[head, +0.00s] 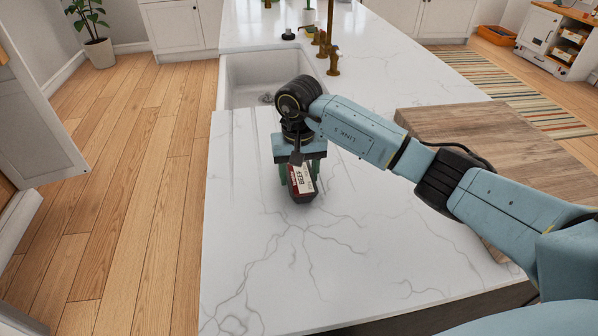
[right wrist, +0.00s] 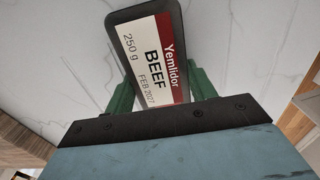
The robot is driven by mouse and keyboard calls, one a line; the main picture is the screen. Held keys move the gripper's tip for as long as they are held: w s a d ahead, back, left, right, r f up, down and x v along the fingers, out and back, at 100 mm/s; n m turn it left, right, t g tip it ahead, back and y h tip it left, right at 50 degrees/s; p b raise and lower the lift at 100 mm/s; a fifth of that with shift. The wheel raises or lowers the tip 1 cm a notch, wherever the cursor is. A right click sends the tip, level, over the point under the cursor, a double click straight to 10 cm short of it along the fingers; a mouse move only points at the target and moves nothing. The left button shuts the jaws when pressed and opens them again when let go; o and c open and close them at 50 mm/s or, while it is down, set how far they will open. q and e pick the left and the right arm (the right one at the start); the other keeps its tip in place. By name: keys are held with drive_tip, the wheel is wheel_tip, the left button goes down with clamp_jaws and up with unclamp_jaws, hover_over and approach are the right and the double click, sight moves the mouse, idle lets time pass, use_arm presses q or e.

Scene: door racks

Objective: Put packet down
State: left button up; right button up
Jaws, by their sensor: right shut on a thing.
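The packet (head: 302,183) is a dark tray with a red and white label reading "BEEF". It is in my right gripper (head: 301,172), which is shut on it with a green finger on each side. The packet is over the white marble counter (head: 290,262), in front of the sink. I cannot tell whether its lower end touches the counter. In the right wrist view the packet (right wrist: 150,55) sits between the green fingers, its label facing the camera. My left gripper is not in view.
A white sink (head: 250,82) is behind the gripper, with brass taps (head: 333,60) at its right. A wooden board (head: 480,135) lies on the right of the counter. The counter's front part is clear. An open cabinet door (head: 40,115) stands at the left.

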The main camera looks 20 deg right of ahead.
drive_tip(key=o, duration=1.1)
drive_tip(key=shift+o, duration=0.2)
